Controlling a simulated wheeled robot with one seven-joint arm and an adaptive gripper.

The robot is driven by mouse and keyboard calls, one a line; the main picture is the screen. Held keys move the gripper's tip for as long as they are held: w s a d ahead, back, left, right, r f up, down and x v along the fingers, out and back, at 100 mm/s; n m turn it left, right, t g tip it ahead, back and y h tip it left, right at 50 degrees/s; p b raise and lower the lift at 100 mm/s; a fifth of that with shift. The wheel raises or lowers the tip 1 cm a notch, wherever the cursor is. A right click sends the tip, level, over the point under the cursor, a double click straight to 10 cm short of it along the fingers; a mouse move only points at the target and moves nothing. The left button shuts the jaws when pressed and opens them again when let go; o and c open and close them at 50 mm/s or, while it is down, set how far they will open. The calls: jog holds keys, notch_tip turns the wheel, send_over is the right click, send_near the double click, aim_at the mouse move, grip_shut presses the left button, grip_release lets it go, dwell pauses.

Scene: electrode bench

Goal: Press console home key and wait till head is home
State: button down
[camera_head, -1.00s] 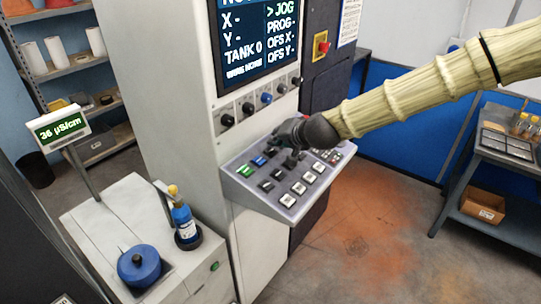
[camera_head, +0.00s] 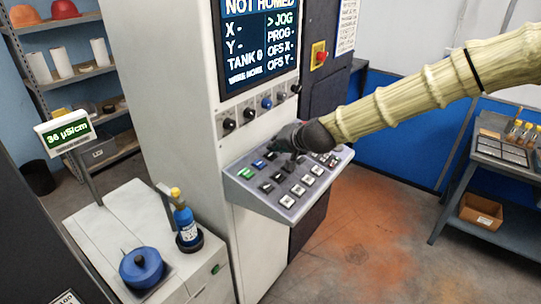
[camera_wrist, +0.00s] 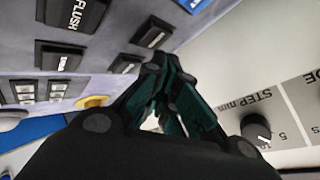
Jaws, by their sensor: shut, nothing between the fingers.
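The console key panel (camera_head: 300,200) slopes out from the white machine, with rows of black, white, green and blue keys. The screen (camera_head: 260,40) above it reads NOT HOMED, with X and Y blank and JOG marked. My gripper (camera_head: 287,150) is shut and empty at the back of the panel, over the upper keys. In the wrist view my gripper (camera_wrist: 168,75) has its fingertips close to a dark key (camera_wrist: 152,35). I cannot tell whether they touch it. A FLUSH key (camera_wrist: 75,12) shows at upper left. The home key's label is not readable.
A row of knobs (camera_head: 250,109) sits just above the panel. A red emergency button (camera_head: 321,57) is on the cabinet behind. A blue bottle (camera_head: 185,225) and a blue pot (camera_head: 141,268) stand on the left bench. A side table (camera_head: 500,165) is at right.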

jog(key=shift+w, duration=0.1)
jog(key=shift+s+r, duration=0.25)
jog(key=shift+s, duration=0.1)
jog(key=shift+w+f, duration=0.2)
jog(key=shift+f, duration=0.2)
